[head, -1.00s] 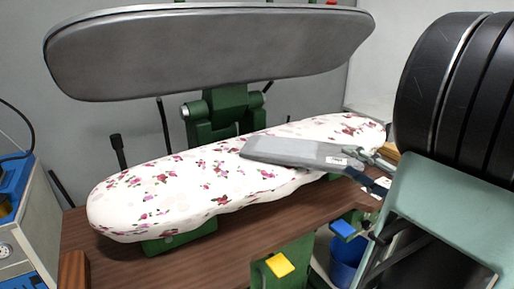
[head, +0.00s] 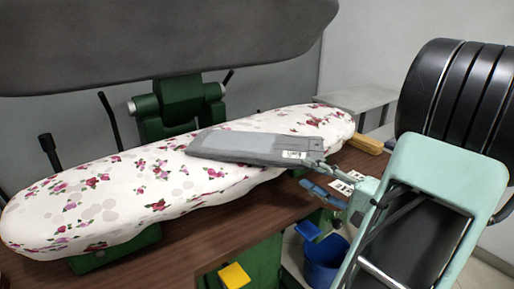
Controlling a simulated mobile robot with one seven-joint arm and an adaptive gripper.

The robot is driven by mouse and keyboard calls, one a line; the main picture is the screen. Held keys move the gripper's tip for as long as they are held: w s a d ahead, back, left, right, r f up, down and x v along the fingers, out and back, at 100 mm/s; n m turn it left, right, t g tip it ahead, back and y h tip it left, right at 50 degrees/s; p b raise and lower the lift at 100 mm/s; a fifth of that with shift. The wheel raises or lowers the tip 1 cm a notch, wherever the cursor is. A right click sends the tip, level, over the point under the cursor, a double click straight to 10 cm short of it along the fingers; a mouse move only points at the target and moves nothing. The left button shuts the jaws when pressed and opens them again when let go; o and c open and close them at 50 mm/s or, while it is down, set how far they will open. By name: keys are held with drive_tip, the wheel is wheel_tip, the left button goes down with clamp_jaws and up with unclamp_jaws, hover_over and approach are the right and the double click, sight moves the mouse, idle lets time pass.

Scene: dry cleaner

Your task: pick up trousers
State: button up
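The trousers appear as a flat, folded grey item (head: 240,147) with a small white label at the right end. They lie on the right half of the flowered ironing board (head: 130,198). My gripper (head: 322,180) comes in from the right in the head view. Its fingers look spread apart, a grey one above and a blue one below. The upper finger overlaps the trousers' right end in the picture. I cannot tell whether it touches them, and nothing is clearly held.
The grey upper press plate (head: 170,40) hangs raised over the board. The board stands on a wooden table (head: 190,250). A yellow pedal (head: 234,276), a blue pedal (head: 308,231) and a blue bucket (head: 325,262) are below. A yellowish block (head: 364,144) lies at the right.

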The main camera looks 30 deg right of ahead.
sight(281, 156)
drive_tip(key=w, duration=0.2)
drive_tip(key=w+a, duration=0.1)
drive_tip(key=w, duration=0.1)
drive_tip(key=shift+w+a, duration=0.2)
drive_tip(key=shift+w, duration=1.3)
drive_tip(key=shift+w+a, duration=0.2)
drive_tip(key=shift+w, duration=1.25)
clamp_jaws()
drive_tip(key=shift+r, duration=0.1)
